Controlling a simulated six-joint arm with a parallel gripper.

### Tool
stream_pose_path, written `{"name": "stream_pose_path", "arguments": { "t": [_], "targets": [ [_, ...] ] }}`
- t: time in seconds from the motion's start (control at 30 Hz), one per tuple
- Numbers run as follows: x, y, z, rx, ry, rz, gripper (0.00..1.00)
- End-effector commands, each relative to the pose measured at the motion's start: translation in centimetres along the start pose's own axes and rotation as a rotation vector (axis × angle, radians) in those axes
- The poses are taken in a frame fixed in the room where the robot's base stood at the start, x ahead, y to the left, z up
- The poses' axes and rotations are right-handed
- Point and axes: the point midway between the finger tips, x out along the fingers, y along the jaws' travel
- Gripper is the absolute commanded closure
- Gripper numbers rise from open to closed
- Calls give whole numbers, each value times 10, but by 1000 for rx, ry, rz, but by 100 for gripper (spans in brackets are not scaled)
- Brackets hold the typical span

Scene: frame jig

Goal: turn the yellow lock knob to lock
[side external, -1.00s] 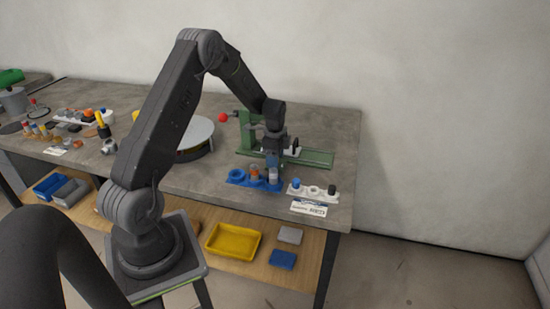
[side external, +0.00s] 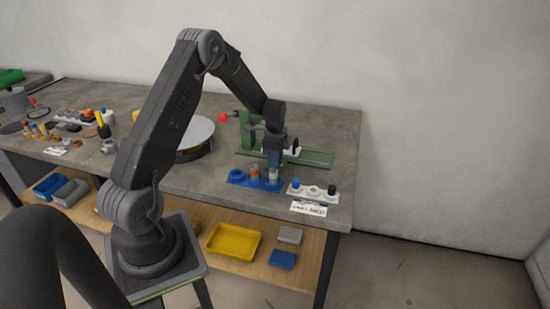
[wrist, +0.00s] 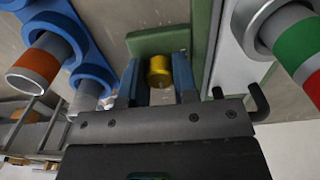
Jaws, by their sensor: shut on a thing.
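The yellow lock knob (wrist: 158,72) shows in the wrist view as a short yellow cylinder in front of a green block of the jig. My gripper (wrist: 158,84) has its two blue fingers on either side of the knob and is shut on it. In the side external view my gripper (side external: 273,160) points down at the near side of the green frame jig (side external: 318,158); the knob is hidden there. The knob's turn angle cannot be read from these frames.
A blue holder (side external: 236,178) with banded cylinders stands close in front of my gripper. A white holder (side external: 293,192) and a label card (side external: 309,208) lie to its right. A red ball handle (side external: 224,117) and a round turntable (side external: 199,132) are to the left.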

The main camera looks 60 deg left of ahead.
Motion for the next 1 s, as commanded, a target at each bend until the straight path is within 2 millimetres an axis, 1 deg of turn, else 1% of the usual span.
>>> {"name": "stream_pose_path", "arguments": {
  "t": [0.17,0.37,1.0],
  "targets": [
    [0,0,0,-58,1,-2,96],
    [0,0,0,-194,2,-4,96],
    [0,0,0,-797,4,-3,96]
  ]
}}
